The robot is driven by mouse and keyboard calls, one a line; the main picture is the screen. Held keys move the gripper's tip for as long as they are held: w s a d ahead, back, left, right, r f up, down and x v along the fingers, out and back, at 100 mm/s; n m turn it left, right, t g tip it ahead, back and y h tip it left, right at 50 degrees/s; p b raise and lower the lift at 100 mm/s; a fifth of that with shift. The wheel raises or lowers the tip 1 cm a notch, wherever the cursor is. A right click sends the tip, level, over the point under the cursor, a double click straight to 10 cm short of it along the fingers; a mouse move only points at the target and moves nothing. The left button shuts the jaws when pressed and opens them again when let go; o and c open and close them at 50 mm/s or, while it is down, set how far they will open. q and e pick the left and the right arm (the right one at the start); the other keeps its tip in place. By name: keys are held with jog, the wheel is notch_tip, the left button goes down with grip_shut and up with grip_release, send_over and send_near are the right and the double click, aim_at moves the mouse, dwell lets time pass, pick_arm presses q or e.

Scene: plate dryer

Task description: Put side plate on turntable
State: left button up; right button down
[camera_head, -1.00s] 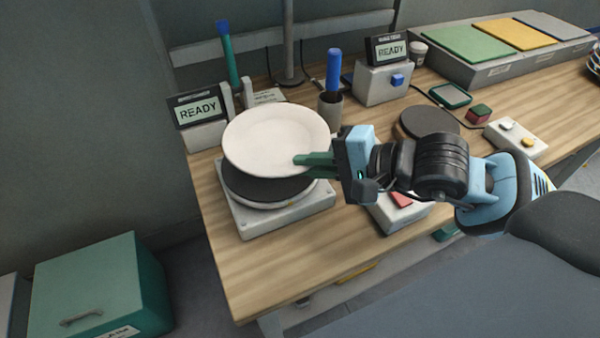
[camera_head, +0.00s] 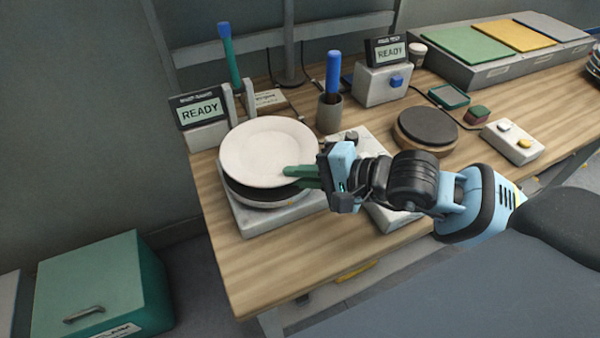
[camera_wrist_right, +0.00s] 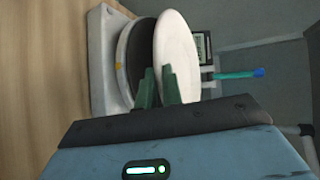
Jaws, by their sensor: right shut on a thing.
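The white side plate (camera_head: 268,150) is held by its near right rim in my right gripper (camera_head: 300,176), whose green fingers are shut on it. The plate hangs low over the turntable (camera_head: 236,190), a dark round disc on a light square base. In the right wrist view the plate (camera_wrist_right: 176,60) and the dark disc (camera_wrist_right: 140,55) lie side by side with a small gap near the fingers (camera_wrist_right: 158,88). The plate hides most of the disc in the head view. My left gripper is not in view.
A READY display (camera_head: 201,112) stands just behind the turntable on the left. A cup with a blue-handled tool (camera_head: 332,90) stands behind. A second dark disc on a wooden round (camera_head: 425,128) lies to the right. The table's front left is clear.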

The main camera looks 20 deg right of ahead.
jog(key=shift+f, duration=0.1)
jog(key=c, duration=1.9)
grip_release()
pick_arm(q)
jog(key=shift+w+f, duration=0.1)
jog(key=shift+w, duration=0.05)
pick_arm(e)
jog(key=shift+o, duration=0.4)
